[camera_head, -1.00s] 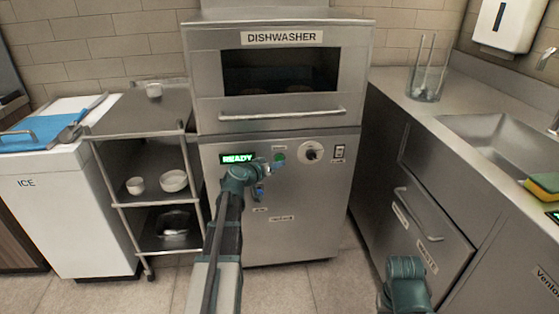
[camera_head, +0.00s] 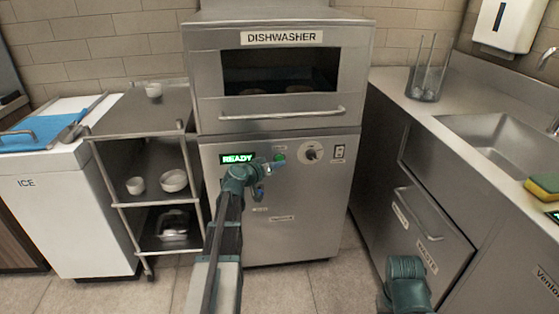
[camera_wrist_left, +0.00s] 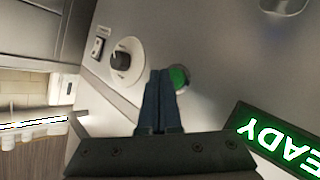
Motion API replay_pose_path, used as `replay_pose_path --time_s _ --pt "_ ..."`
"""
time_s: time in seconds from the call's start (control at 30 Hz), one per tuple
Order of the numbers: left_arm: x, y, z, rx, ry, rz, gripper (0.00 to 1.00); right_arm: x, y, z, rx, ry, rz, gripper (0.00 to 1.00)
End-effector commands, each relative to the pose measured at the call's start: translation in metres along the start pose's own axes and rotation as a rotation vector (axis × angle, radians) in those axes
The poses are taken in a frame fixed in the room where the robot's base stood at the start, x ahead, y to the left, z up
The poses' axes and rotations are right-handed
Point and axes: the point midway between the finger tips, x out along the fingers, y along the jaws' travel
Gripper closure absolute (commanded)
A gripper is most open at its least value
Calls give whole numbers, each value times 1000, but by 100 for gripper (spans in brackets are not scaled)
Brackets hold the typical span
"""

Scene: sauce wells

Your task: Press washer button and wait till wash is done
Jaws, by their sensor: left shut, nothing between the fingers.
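The dishwasher (camera_head: 300,215) stands in the middle with its hood door closed; glassware or dishes behind its window are too dark to tell. Its display (camera_head: 238,158) glows green with READY, also partly visible in the left wrist view (camera_wrist_left: 278,140). The round green button (camera_head: 279,157) is right of the display. My left gripper (camera_head: 276,164) is shut and empty, its tips close to the button. In the left wrist view, the tips (camera_wrist_left: 159,72) are just beside the button (camera_wrist_left: 180,77) and overlap its edge; I cannot tell whether they touch. My right gripper is out of view.
A dial (camera_head: 312,153) and a switch (camera_head: 340,151) sit right of the button. A rack (camera_head: 150,200) with bowls stands left, beside a white ice chest (camera_head: 75,190). A counter with a sink (camera_head: 495,135) and a glass container (camera_head: 426,80) is on the right.

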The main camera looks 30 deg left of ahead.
Motion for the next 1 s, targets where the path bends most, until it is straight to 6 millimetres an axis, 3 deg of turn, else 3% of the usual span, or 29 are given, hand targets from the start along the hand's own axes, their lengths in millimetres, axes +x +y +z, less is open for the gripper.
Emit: replay_pose_path --time_s 1.0 --pt "8 -6 -6 0 0 0 100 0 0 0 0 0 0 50"
